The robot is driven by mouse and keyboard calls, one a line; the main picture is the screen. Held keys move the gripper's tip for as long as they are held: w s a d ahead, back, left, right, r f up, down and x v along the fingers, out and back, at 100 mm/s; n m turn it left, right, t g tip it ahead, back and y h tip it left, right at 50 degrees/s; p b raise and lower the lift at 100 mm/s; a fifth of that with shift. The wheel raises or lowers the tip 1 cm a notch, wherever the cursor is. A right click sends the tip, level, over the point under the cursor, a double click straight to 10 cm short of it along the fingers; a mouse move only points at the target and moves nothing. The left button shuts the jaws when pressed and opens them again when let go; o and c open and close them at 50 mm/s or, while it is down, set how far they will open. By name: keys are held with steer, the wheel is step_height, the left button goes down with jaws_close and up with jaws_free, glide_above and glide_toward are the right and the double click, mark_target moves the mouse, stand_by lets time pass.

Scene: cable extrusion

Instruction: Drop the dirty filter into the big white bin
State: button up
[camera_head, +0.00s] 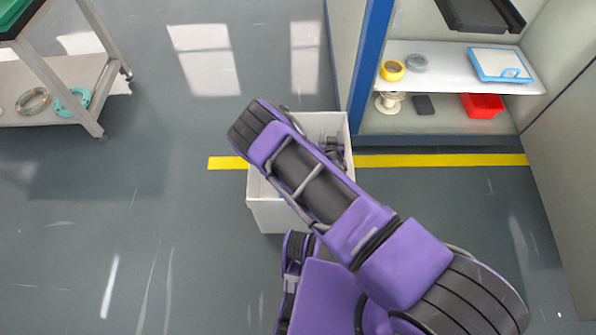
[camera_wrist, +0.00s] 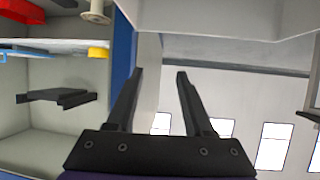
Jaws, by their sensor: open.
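The big white bin (camera_head: 268,212) stands on the floor in the middle of the head view, partly covered by my arm. My gripper (camera_wrist: 160,73) is open, with nothing between its two dark fingers in the wrist view. In the head view, dark gripper parts (camera_head: 334,152) show over the bin's opening at its right side, partly behind my arm; their height relative to the rim is unclear. I cannot make out the dirty filter in either view. My arm hides much of the bin's inside.
A shelf unit with a blue post (camera_head: 368,70) stands right behind the bin. It holds yellow tape (camera_head: 392,70), a blue-and-white case (camera_head: 499,65) and a red box (camera_head: 482,105). A wheeled cart (camera_head: 70,85) stands at upper left. The floor left of the bin is clear.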

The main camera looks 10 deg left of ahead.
steer(key=p+v, duration=0.2)
steer(key=v, duration=1.3)
